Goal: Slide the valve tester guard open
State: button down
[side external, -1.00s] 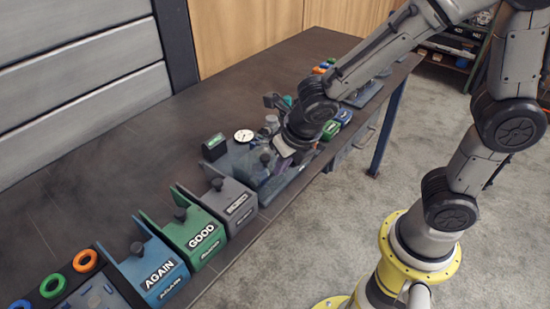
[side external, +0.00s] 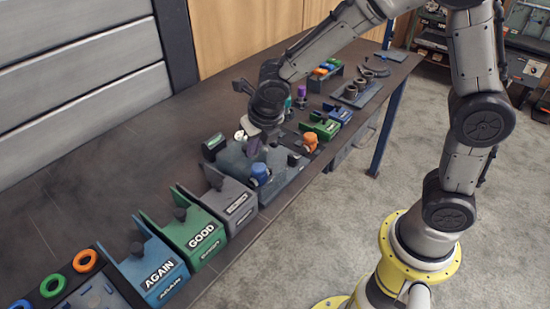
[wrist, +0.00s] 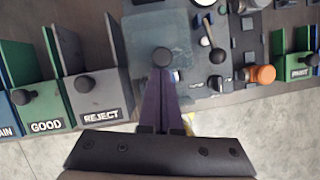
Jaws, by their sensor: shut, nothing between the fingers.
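The valve tester (side external: 286,176) is a grey fixture on the bench. Its guard looks like a bluish translucent panel in the wrist view (wrist: 150,30), with a round dark knob (wrist: 162,57) near its lower edge. My gripper (wrist: 161,72) is shut and empty, its purple fingertips right at the knob; I cannot tell whether they touch it. In the side view my gripper (side external: 252,148) points down over the tester and partly hides the guard. A blue valve (side external: 260,173) shows at the tester's front, just beside my fingers.
Grey REJECT (side external: 238,205), green GOOD (side external: 203,238) and blue AGAIN (side external: 160,275) bins stand left of the tester. A round gauge (side external: 240,135) is behind. An orange valve (side external: 311,142) and small green holder (side external: 325,128) stand to the right. The bench's back left is clear.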

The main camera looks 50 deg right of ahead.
jog(key=shift+w, duration=1.45)
jog(key=s, duration=0.2)
jog(key=s+a, duration=0.1)
jog(key=s, duration=0.1)
jog(key=v, duration=1)
